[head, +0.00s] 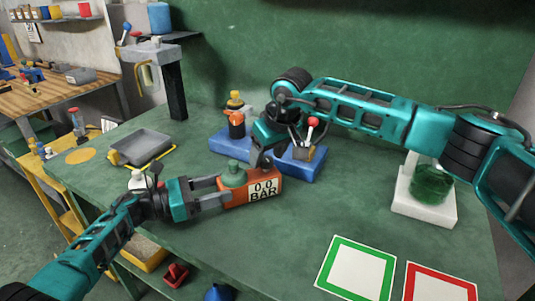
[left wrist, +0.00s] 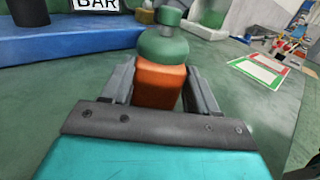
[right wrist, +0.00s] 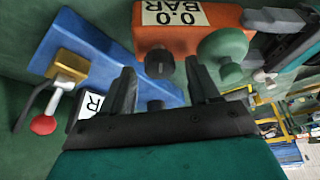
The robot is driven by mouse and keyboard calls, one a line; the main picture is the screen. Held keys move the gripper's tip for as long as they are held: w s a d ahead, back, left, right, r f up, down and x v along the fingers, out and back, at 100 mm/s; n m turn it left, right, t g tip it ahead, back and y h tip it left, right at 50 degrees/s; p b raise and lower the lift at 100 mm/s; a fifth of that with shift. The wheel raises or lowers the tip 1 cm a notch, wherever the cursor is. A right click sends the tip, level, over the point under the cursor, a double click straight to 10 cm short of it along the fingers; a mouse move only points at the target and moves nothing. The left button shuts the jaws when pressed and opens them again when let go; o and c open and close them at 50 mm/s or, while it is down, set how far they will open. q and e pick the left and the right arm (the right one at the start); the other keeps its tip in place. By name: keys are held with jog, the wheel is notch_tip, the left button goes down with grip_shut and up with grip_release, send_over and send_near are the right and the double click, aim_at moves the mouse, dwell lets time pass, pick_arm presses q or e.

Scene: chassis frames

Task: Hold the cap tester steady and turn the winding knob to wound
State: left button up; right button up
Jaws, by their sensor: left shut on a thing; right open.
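The cap tester (head: 235,196) is an orange block with a "0.0 BAR" label and a green domed cap (head: 233,173). It lies on the green bench. My left gripper (head: 221,190) is shut on its left end; the left wrist view shows the orange end (left wrist: 160,84) between the fingers. A black winding knob (right wrist: 159,63) stands out from the tester's side in the right wrist view. My right gripper (right wrist: 160,70) is open, its fingertips on either side of the knob with gaps showing. In the head view the right gripper (head: 265,160) hides the knob.
A blue base (head: 306,170) with a red-knobbed lever (head: 312,122) and an orange-black fitting (head: 236,122) stands close behind. A grey tray (head: 145,146) is at left, a white block with a green jar (head: 432,184) at right. Green-framed (head: 357,270) and red-framed (head: 438,284) squares lie in front.

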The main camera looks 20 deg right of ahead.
jog(key=shift+w+f, duration=0.1)
jog(key=shift+f, duration=0.05)
jog(key=shift+c, duration=0.2)
jog(key=c, duration=1)
